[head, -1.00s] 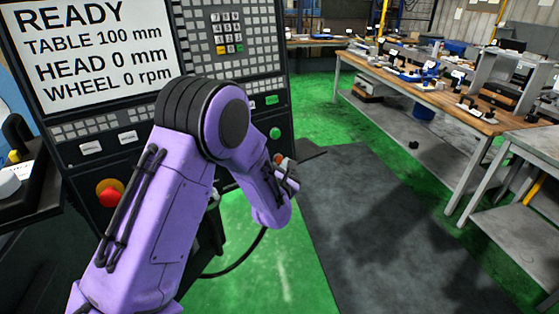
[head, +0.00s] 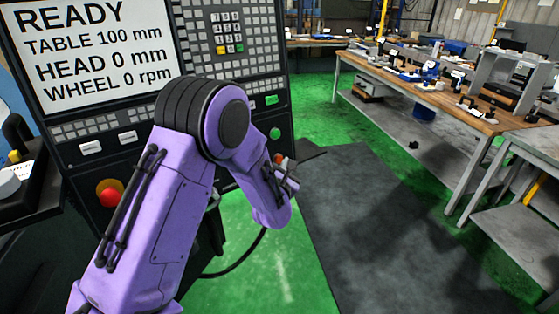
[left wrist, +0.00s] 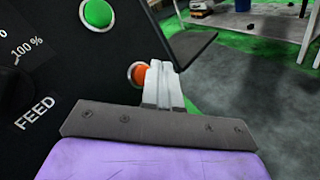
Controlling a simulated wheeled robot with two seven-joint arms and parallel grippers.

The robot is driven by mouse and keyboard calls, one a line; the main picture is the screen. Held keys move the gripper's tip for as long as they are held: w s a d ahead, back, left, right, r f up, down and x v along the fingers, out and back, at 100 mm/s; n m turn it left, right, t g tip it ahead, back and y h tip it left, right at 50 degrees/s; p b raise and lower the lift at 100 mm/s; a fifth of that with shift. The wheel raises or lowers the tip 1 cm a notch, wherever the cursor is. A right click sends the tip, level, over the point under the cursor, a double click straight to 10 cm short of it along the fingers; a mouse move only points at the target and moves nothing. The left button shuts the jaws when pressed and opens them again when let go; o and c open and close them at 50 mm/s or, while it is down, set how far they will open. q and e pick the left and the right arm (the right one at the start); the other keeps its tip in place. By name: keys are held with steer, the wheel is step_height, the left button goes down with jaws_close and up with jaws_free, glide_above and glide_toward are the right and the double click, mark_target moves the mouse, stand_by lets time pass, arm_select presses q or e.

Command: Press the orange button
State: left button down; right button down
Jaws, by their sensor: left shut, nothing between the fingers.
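The orange button (left wrist: 139,74) sits in a pale ring on the dark control panel, and its right part is hidden behind my fingers in the left wrist view. A bit of the orange button (head: 279,159) also shows in the head view, just past my gripper. My left gripper (left wrist: 161,68) is shut and empty, with its pale fingertips beside the button. Whether they touch it I cannot tell. In the head view the left gripper (head: 287,170) is small and partly hidden by my purple wrist. My right gripper is not in view.
A green button (left wrist: 96,13) is above the orange one on the panel. A red knob (head: 109,193) with a yellow base is at the lower left. The screen (head: 92,50) reads READY. A dark shelf-like plate (left wrist: 188,48) juts out right of the fingers. Workbenches stand at right.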

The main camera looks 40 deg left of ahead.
arm_select(q)
steer(key=shift+a, duration=0.1)
stand_by(0.3)
steer(key=shift+w+a+f, duration=0.1)
steer(key=shift+a, duration=0.25)
steer(key=shift+w+a+b, duration=0.15)
steer(key=shift+a+b, duration=0.15)
steer(key=shift+a, duration=0.05)
stand_by(0.7)
steer(key=shift+s+d, duration=0.3)
steer(key=shift+d, duration=0.5)
steer(key=d, duration=0.1)
steer(key=s+d, duration=0.1)
steer(key=d, duration=0.1)
steer(key=d+r, duration=0.1)
steer(key=shift+s+d, duration=0.25)
steer(key=shift+d, duration=0.05)
stand_by(0.7)
